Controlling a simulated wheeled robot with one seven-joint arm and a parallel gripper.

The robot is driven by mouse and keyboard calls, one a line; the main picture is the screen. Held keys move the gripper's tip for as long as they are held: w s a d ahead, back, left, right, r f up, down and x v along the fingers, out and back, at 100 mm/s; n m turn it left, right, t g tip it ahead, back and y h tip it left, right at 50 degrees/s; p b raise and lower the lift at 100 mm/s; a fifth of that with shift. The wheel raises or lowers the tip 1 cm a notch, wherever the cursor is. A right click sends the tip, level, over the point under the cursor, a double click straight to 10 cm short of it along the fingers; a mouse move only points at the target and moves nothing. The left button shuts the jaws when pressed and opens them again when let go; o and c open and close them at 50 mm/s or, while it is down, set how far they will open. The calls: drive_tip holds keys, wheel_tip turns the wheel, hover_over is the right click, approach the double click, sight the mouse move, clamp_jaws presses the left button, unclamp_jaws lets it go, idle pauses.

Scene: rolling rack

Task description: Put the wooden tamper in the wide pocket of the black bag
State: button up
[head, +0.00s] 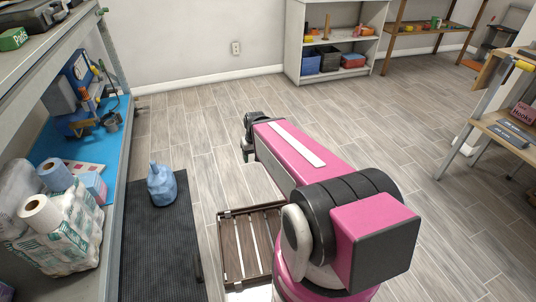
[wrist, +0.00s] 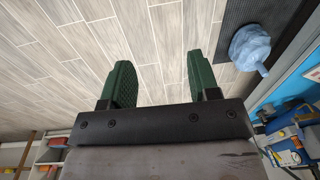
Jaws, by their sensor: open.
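My gripper (wrist: 161,82) shows in the wrist view with its two green fingers wide apart and nothing between them. It points out over the bare tiled floor. In the head view my pink arm reaches forward, and the gripper itself is not clear there. I cannot pick out the wooden tamper for certain. An upright brown, wooden-looking piece (head: 326,27) stands on the white shelf unit at the back, too small to identify. I see no black bag with a wide pocket in either view.
The metal rack with a blue shelf (head: 45,142) stands at left, holding tools and paper rolls (head: 40,215). A slatted wooden tray (head: 232,245) lies beside my base. The middle floor is clear.

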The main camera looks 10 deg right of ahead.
drive_tip(key=d+m+h, duration=0.1)
drive_tip(key=d, duration=0.5)
drive_tip(key=shift+s+d+r+m, duration=0.15)
drive_tip(key=shift+s+r+m, duration=0.1)
drive_tip(key=shift+m, duration=0.15)
